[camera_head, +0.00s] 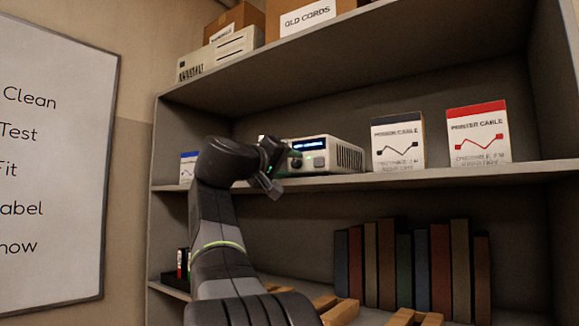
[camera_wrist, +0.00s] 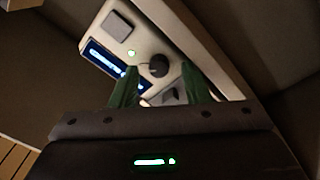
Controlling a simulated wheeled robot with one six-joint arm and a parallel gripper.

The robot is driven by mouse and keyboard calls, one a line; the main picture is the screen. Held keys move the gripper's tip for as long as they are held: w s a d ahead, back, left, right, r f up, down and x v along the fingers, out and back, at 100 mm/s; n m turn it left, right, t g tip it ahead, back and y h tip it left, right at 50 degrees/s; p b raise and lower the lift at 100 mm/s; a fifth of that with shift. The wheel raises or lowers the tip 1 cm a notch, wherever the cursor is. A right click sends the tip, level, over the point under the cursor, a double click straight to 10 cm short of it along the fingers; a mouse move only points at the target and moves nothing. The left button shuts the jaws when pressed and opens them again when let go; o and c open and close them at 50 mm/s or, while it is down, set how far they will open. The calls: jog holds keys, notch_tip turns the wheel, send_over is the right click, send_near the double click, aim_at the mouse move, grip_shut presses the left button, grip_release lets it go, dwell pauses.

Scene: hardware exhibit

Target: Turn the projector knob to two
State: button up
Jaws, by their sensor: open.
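The white projector (camera_head: 343,154) stands on the middle shelf with a lit blue display (camera_head: 309,144) on its front. In the wrist view its white face (camera_wrist: 143,42) is tilted, with the display (camera_wrist: 100,63), a green light (camera_wrist: 131,53) and a dark round knob (camera_wrist: 158,66). My gripper (camera_head: 274,167) is in front of the projector's left end. In the wrist view my gripper (camera_wrist: 159,70) is open, its two green fingers either side of the knob in the picture. I cannot tell whether they touch it. The knob's setting is not readable.
Two cable boxes, one dark-topped (camera_head: 398,141) and one red-topped (camera_head: 479,134), stand right of the projector. A small blue-topped box (camera_head: 188,167) is to the left. The upper shelf (camera_head: 400,48) overhangs the projector. Several books (camera_head: 440,268) stand below.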

jog(key=b+v, duration=0.2)
jog(key=v, duration=1.1)
jog(key=shift+w, duration=0.1)
jog(key=p+x, duration=0.2)
jog(key=x, duration=1.1)
jog(key=shift+w+d, duration=0.25)
